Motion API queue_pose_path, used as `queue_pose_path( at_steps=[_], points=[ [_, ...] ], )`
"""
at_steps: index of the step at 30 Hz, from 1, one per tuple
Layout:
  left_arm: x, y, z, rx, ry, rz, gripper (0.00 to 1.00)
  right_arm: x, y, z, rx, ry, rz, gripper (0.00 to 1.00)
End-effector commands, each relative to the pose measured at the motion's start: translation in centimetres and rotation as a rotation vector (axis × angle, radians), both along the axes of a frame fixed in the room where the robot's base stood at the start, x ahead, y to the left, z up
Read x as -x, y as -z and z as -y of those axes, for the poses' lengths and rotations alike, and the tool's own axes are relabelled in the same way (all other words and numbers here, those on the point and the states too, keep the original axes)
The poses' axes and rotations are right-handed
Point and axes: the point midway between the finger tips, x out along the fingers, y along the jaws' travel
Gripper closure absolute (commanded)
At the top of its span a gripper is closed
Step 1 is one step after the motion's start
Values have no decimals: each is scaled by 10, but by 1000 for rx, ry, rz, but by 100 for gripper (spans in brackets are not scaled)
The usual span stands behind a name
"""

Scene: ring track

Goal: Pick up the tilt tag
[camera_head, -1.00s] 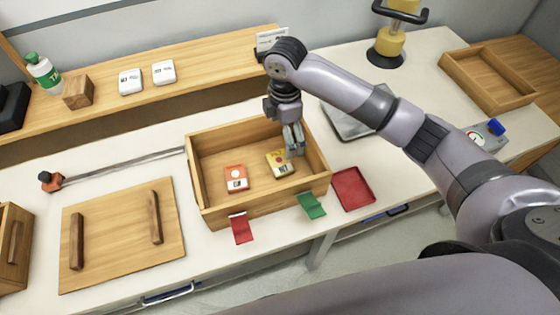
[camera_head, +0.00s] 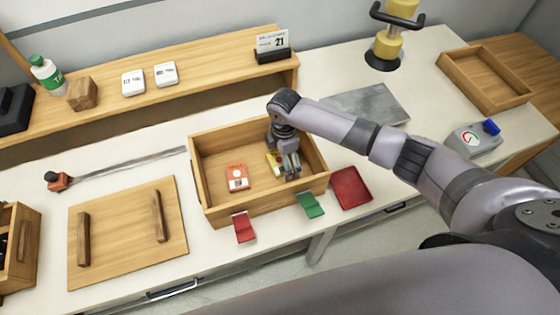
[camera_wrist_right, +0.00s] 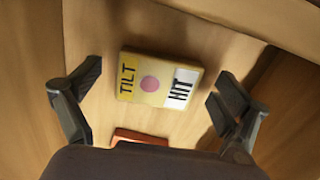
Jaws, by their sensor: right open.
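The tilt tag (camera_wrist_right: 157,80) is a yellow and white block marked TILT and HIT with a pink dot. It lies flat on the floor of the wooden box and shows in the head view (camera_head: 272,160), partly hidden by my gripper. My right gripper (camera_head: 290,172) is inside the box, over the tag. In the right wrist view, its open fingers (camera_wrist_right: 158,88) stand on either side of the tag, apart from it, with nothing between them touching. My left gripper is not in view.
The wooden box (camera_head: 205,199) also holds an orange and white tag (camera_head: 237,177), left of the tilt tag. Red (camera_head: 243,227) and green (camera_head: 310,205) pieces sit at the box's front. A red tray (camera_head: 351,188) is to the right, a wooden lid (camera_head: 127,240) to the left.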

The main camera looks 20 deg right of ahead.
Motion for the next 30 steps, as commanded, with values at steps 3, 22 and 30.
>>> queue_pose_path(
  at_steps=[3,22,30],
  points=[
    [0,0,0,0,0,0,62,0,0,0,0,0,0,6],
    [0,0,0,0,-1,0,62,0,0,0,0,0,0,48],
    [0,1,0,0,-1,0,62,0,-2,0,-1,0,1,49]
  ],
)
